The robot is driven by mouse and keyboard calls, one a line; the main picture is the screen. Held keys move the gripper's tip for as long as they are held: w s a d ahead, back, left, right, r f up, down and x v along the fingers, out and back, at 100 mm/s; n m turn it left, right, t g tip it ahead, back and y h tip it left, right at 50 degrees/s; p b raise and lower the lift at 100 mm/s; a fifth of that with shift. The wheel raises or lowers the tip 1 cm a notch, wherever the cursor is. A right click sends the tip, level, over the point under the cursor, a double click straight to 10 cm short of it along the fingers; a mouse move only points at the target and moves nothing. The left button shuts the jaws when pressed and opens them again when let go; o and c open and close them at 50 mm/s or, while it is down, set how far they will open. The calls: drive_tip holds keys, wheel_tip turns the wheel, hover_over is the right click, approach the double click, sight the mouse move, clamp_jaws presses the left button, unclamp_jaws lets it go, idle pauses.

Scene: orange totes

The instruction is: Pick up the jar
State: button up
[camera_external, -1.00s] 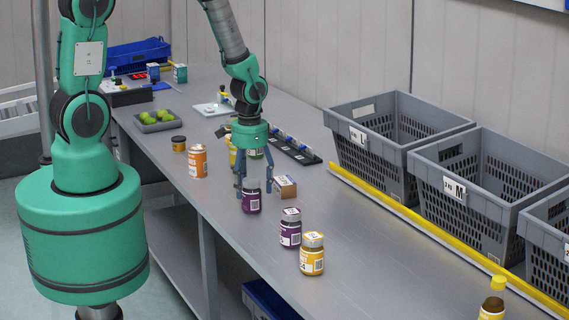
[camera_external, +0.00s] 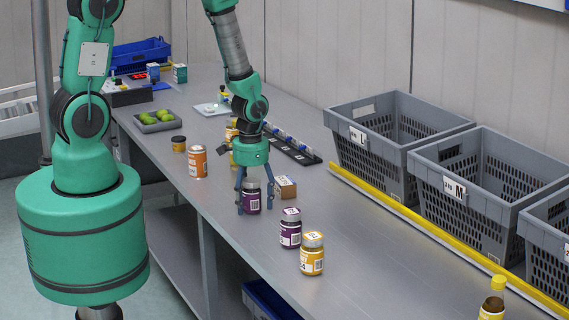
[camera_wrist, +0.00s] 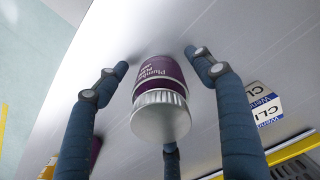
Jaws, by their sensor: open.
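A purple-labelled jar (camera_external: 252,198) with a pale metal lid stands on the grey workbench. In the wrist view the jar (camera_wrist: 160,95) is in the middle, between my blue fingers, with its ridged lid towards the camera. My gripper (camera_external: 254,206) points straight down over it, fingers spread around the jar and their tips low near the bench. The gripper (camera_wrist: 158,72) is open; gaps show between the side fingers and the jar. A second purple jar (camera_external: 290,229) and a yellow-labelled jar (camera_external: 312,255) stand in front of it.
A small brown box (camera_external: 286,187) is close on the gripper's right. An orange can (camera_external: 197,162) stands to the left. Grey crates (camera_external: 400,145) line the back right behind a yellow rail (camera_external: 415,220). A yellow-capped bottle (camera_external: 493,300) is at the front right.

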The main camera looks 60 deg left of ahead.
sight(252, 179)
idle(0.3)
drive_tip(key=c, duration=1.6)
drive_tip(key=shift+o, duration=0.2)
drive_tip(key=shift+r, duration=0.1)
drive_tip(key=shift+r, duration=0.8)
wheel_tip(252, 179, up, 2)
drive_tip(key=shift+w+r, duration=0.1)
drive_tip(key=s+d+r, duration=0.1)
drive_tip(key=s, duration=1.5)
drive_tip(key=shift+d, duration=0.4)
